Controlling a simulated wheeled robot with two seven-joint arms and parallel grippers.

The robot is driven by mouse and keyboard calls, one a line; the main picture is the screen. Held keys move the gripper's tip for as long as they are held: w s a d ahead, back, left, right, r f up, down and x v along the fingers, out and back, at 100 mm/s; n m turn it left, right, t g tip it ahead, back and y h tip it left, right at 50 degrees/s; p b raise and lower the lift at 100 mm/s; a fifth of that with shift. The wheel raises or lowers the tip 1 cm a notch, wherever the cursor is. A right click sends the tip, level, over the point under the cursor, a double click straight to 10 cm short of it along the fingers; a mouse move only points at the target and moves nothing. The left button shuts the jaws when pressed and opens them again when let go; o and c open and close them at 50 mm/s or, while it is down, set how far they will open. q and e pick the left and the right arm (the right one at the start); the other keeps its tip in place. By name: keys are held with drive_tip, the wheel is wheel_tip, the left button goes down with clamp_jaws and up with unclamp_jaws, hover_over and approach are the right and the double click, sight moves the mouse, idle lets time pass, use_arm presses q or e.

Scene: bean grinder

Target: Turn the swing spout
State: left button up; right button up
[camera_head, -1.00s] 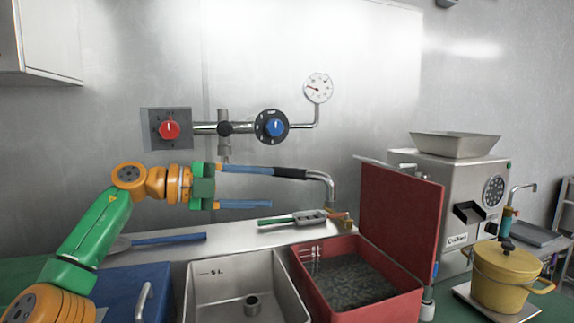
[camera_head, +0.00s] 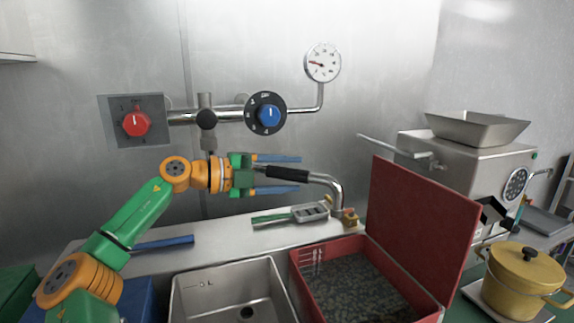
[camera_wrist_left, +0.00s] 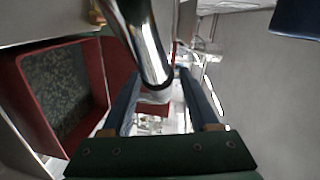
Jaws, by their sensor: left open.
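In the left wrist view the chrome pipe (camera_wrist_left: 146,42) runs between the two spread fingers. My right gripper is not in view.
Below stand a steel sink (camera_head: 190,300) and an open red box (camera_head: 425,225) with its lid up. A grey-and-green tool (camera_head: 309,212) lies on the ledge behind. A grinder (camera_head: 465,180) and yellow pot (camera_head: 525,275) are at right.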

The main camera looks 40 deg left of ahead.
use_arm(q)
drive_tip(key=shift+s+d, duration=0.1)
drive_tip(key=shift+s, duration=0.05)
drive_tip(key=c, duration=0.3)
drive_tip(key=shift+r, duration=0.1)
clamp_jaws()
idle(0.8)
